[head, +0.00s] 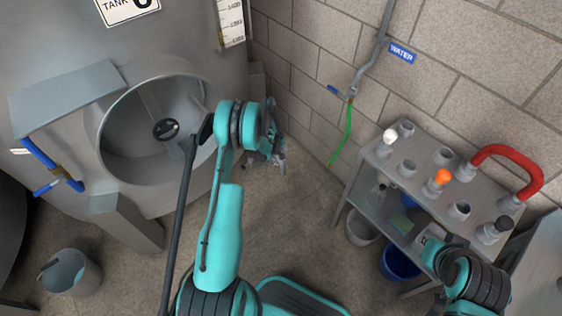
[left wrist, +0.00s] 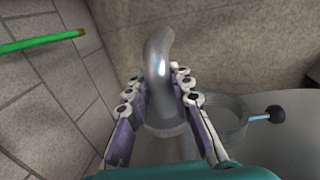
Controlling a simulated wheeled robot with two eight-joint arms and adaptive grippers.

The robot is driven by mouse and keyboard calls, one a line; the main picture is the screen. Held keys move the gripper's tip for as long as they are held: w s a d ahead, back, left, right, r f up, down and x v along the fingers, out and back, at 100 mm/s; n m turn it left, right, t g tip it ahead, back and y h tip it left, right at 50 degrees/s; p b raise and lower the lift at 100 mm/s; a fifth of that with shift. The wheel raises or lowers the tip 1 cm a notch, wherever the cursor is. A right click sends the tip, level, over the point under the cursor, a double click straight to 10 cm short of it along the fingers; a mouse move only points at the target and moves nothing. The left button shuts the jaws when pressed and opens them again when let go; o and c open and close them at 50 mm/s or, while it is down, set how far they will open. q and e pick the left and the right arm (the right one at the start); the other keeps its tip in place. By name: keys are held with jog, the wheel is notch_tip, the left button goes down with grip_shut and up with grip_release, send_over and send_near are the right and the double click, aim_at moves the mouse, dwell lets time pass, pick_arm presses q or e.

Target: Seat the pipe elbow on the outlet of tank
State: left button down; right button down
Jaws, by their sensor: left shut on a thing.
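The pipe elbow (left wrist: 158,60) is a shiny grey curved tube in the left wrist view. My left gripper (left wrist: 159,82) has a finger on each side of it and is shut on it; the free bend points up and away. In the head view my left gripper (head: 270,152) is in the air right of the tank (head: 60,60), partly hidden by my wrist, and the elbow is hard to make out. The tank's round opening (head: 150,125) is left of my arm. I cannot identify the outlet clearly. My right gripper does not show; only part of the right arm does.
A grey rack (head: 410,170) with several fittings and a red hose (head: 510,160) stands at right by the block wall. A green hose (head: 341,135) hangs from the wall pipe. A grey bucket (head: 70,272) stands lower left. A black knob (left wrist: 276,114) shows beside the elbow.

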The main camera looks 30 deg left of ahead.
pick_arm(q)
jog(key=shift+w+a, duration=0.4)
jog(key=shift+a, duration=0.45)
jog(key=shift+w+a, duration=0.35)
jog(key=shift+a, duration=0.5)
notch_tip(320, 180, down, 6)
jog(key=shift+f, duration=0.65)
dwell(0.4)
jog(key=c, duration=1.3)
grip_release()
jog(key=shift+o, duration=0.2)
jog(key=r, duration=0.4)
jog(key=s+r, duration=0.1)
jog(key=r, duration=0.3)
jog(key=s+a+r, duration=0.1)
jog(key=r, duration=0.2)
jog(key=shift+s+r, duration=0.15)
jog(key=shift+r, duration=0.25)
